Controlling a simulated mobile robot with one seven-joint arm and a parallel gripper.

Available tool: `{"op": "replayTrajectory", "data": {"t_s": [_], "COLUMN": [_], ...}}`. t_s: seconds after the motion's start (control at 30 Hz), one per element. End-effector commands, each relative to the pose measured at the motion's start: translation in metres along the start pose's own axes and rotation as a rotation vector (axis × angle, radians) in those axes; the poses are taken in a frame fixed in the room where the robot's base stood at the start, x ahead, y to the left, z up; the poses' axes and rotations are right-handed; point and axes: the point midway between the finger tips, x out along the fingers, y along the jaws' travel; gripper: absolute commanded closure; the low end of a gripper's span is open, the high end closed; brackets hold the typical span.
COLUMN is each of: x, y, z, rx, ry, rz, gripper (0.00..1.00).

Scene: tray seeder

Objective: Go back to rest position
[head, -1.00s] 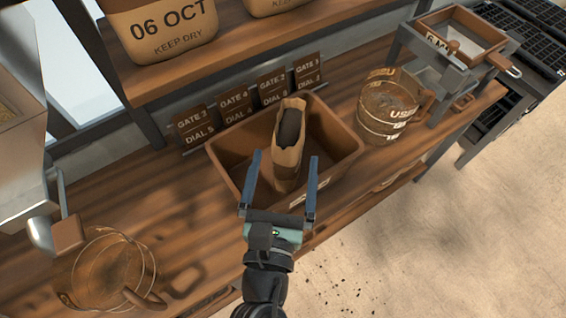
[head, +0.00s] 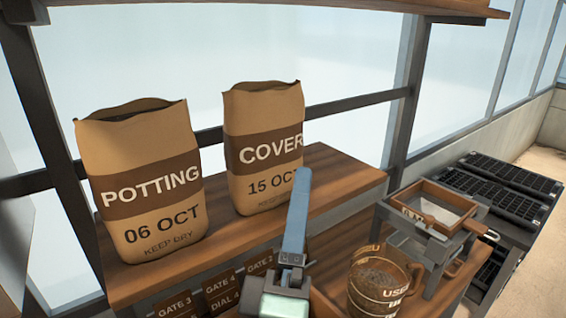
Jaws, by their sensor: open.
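My gripper (head: 296,215) is raised in front of the shelf, at the lower middle of the head view. It is seen nearly edge-on, with its blue fingers pointing up and overlapping in the picture. Nothing shows held in it. Behind it, a brown sack marked COVER 15 OCT (head: 262,135) stands on the wooden shelf. The gripper covers part of the bin (head: 325,303), of which only a small brown edge shows at the bottom. The paper bag seen earlier in that bin is out of sight.
A sack marked POTTING 06 OCT (head: 140,185) stands on the shelf (head: 330,178) at left. A banded tub with a handle (head: 380,285) and a framed hopper (head: 425,215) stand at right. Black seed trays (head: 495,195) lie beyond. Brown gate cards (head: 225,290) hang below the shelf.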

Motion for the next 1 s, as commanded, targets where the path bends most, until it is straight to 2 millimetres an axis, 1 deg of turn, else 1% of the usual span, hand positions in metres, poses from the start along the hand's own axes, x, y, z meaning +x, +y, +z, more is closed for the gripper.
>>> {"op": "replayTrajectory", "data": {"t_s": [0.03,0.07,0.1,0.17,0.2,0.27,0.3,0.4,0.43,0.53,0.63,1.0], "x": [0.011,0.015,0.021,0.026,0.028,0.029,0.028,0.024,0.022,0.018,0.015,0.015], "y": [0.031,0.048,0.069,0.102,0.124,0.154,0.172,0.21,0.22,0.24,0.248,0.249], "z": [0.0,-0.001,-0.002,-0.005,-0.007,-0.01,-0.012,-0.017,-0.018,-0.021,-0.023,-0.023], "rx": [0.171,0.281,0.426,0.639,0.777,0.969,1.084,1.317,1.372,1.499,1.558,1.568], "ry": [0.009,0.021,0.042,0.087,0.125,0.188,0.232,0.337,0.365,0.432,0.464,0.469], "rz": [0.056,0.081,0.113,0.156,0.181,0.208,0.22,0.232,0.232,0.224,0.216,0.213], "gripper": [0.0,0.0,0.0,0.0,0.0,0.0,0.0,0.0,0.0,0.0,0.0,0.0]}}
